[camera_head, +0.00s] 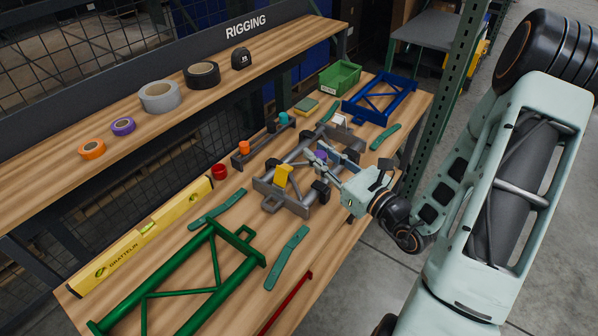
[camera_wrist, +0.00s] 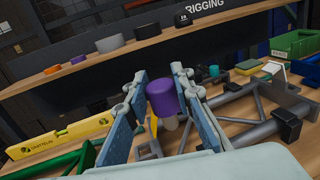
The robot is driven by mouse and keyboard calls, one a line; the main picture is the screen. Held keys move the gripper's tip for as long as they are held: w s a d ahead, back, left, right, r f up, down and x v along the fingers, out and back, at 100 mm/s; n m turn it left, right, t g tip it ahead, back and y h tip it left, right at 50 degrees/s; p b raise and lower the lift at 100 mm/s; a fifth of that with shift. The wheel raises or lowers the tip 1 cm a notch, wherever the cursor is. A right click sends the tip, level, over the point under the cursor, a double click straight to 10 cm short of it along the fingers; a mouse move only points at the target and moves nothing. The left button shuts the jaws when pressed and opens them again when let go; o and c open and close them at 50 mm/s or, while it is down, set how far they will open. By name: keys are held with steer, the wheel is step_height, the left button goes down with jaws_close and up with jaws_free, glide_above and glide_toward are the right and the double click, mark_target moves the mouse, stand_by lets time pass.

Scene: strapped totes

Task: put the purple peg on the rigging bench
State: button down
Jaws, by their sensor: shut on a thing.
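The purple peg (camera_wrist: 162,100) shows as a purple cylinder with a paler part below it, between the two fingers of my gripper (camera_wrist: 158,76) in the wrist view. In the head view my gripper (camera_head: 318,158) is over the grey frame (camera_head: 291,202) on the rigging bench (camera_head: 165,225), with a bit of the purple peg (camera_head: 321,155) showing between the fingers. My gripper is shut on the peg. The peg's lower end is partly hidden, so I cannot tell whether it touches the frame or bench.
A yellow block (camera_head: 281,175) stands at the grey frame. Green frame (camera_head: 205,290), yellow level (camera_head: 150,232), red cup (camera_head: 219,171), green bin (camera_head: 340,76) and blue frame (camera_head: 380,100) lie around. An upper shelf (camera_head: 60,190) holds tape rolls. A green post (camera_head: 455,85) stands at right.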

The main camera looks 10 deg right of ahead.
steer(key=f+b, duration=0.1)
steer(key=b, duration=0.3)
steer(key=shift+s+f+b, duration=0.3)
steer(key=shift+f, duration=0.1)
steer(key=b, duration=0.2)
steer(key=f+b, duration=0.1)
steer(key=b, duration=0.1)
steer(key=shift+s+a+g+y, duration=0.2)
steer(key=shift+s+g+y, duration=0.1)
steer(key=shift+s, duration=0.1)
steer(key=shift+w+f+b, duration=0.1)
steer(key=shift+f+b, duration=0.05)
steer(key=shift+b, duration=0.3)
steer(key=w+f+b, duration=0.2)
steer(key=w+f, duration=0.2)
steer(key=w, duration=0.5)
steer(key=b, duration=0.2)
glide_above(305, 181)
steer(key=shift+a+f, duration=0.1)
steer(key=shift+f, duration=4.25)
